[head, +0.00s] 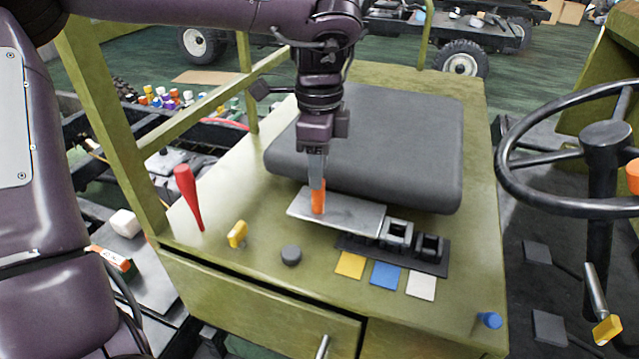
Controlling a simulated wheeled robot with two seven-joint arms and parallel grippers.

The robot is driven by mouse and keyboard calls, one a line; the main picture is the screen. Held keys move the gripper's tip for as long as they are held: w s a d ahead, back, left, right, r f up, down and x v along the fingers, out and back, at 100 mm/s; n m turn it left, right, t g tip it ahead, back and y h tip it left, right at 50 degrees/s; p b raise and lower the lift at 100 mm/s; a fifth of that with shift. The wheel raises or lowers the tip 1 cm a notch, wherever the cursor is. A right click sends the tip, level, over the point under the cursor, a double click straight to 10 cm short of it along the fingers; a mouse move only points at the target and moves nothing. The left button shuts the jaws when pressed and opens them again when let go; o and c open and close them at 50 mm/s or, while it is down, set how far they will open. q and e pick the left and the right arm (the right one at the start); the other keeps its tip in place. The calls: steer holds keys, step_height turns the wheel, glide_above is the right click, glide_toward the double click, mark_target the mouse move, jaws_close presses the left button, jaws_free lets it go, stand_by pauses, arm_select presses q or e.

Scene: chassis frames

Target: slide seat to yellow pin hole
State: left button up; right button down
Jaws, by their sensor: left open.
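The seat is a dark grey cushion (390,130) on the olive-green seat box. A flat metal plate (350,212) sticks out from under its front edge. An upright orange piece (318,196) stands on the plate. A black strip (400,255) with square frames lies at the plate's right end. In front of it are yellow (350,264), blue (385,275) and white (421,286) squares. The plate covers the area behind the yellow square, so no hole shows there. My left gripper (317,182) is open, pointing down at the orange piece; contact is unclear. My right gripper is out of view.
The steering wheel (570,150) is at right. Green frame posts (115,130) rise at left.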

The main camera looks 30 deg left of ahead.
mark_target(318, 194)
arm_select(q)
step_height(318, 194, down, 7)
steer(key=shift+s+r+p, duration=0.15)
steer(key=shift+r+p, duration=0.05)
steer(key=shift+p, duration=0.55)
steer(key=shift+s+d, duration=0.1)
steer(key=shift+c, duration=0.9)
jaws_close()
steer(key=shift+r, duration=0.1)
